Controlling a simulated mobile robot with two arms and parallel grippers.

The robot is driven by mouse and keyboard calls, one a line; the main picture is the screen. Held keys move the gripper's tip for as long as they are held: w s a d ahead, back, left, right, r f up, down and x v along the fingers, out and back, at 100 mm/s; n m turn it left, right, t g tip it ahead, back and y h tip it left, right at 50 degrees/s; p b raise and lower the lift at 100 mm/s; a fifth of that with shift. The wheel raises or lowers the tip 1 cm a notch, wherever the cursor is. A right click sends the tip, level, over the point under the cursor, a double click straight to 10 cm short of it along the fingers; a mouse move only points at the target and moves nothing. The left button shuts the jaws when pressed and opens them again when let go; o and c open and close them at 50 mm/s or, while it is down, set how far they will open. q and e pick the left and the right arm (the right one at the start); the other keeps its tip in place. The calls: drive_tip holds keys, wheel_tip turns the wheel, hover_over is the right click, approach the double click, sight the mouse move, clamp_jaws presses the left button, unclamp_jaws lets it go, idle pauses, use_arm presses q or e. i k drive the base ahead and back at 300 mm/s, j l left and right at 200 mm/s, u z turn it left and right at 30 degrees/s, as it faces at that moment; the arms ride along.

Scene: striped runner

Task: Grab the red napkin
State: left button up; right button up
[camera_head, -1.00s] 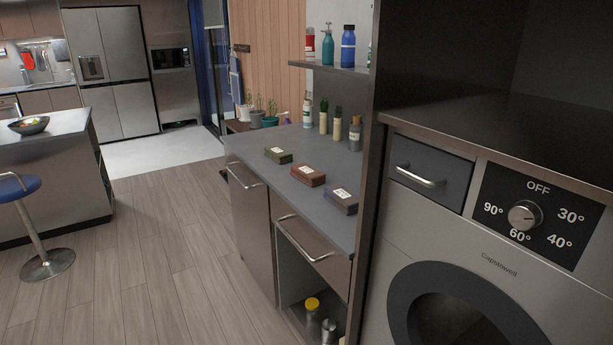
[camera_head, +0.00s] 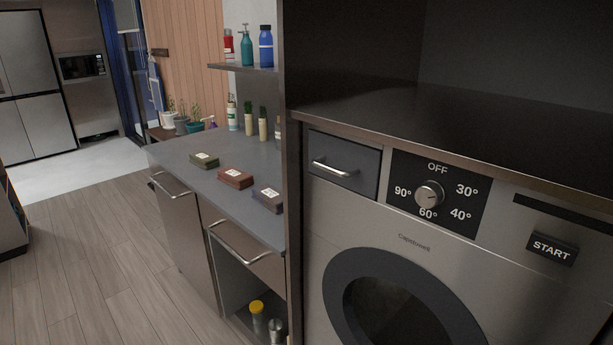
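I see nothing that is plainly a red napkin. A reddish-brown block with a pale label (camera_head: 236,178) lies on the grey counter (camera_head: 190,150), in the middle of a row of three similar blocks. A dark green block (camera_head: 204,160) lies to its left and a dark purple block (camera_head: 268,199) to its right. I cannot tell whether these are soaps, boxes or folded cloths. Neither of my grippers is in view.
A washing machine (camera_head: 330,220) with a dial and START button fills the right. A dark upright panel (camera_head: 292,60) separates it from the counter. Bottles stand on a shelf (camera_head: 245,68) and at the counter's back. Wooden floor (camera_head: 90,250) at left is clear.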

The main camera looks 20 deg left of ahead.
sight(235, 178)
drive_tip(key=z, duration=0.95)
drive_tip(key=j+z, duration=0.1)
drive_tip(key=z, duration=0.9)
drive_tip(key=k+z, duration=0.1)
drive_tip(key=z, duration=0.35)
drive_tip(key=k+j+z, duration=0.3)
drive_tip(key=k+z, duration=0.15)
drive_tip(key=k+j+z, duration=0.1)
drive_tip(key=k+z, duration=0.3)
drive_tip(key=k, duration=0.3)
drive_tip(key=k+l+z, duration=0.1)
drive_tip(key=k+z, duration=0.35)
drive_tip(key=k, duration=0.15)
drive_tip(key=k+j+u, duration=0.1)
drive_tip(key=k+u, duration=0.15)
drive_tip(key=k, duration=0.15)
drive_tip(key=k+j+u, duration=0.15)
drive_tip(key=k+u, duration=0.15)
drive_tip(key=k, duration=0.15)
drive_tip(key=k+j+u, duration=0.25)
drive_tip(key=k+j, duration=0.05)
drive_tip(key=k, duration=0.05)
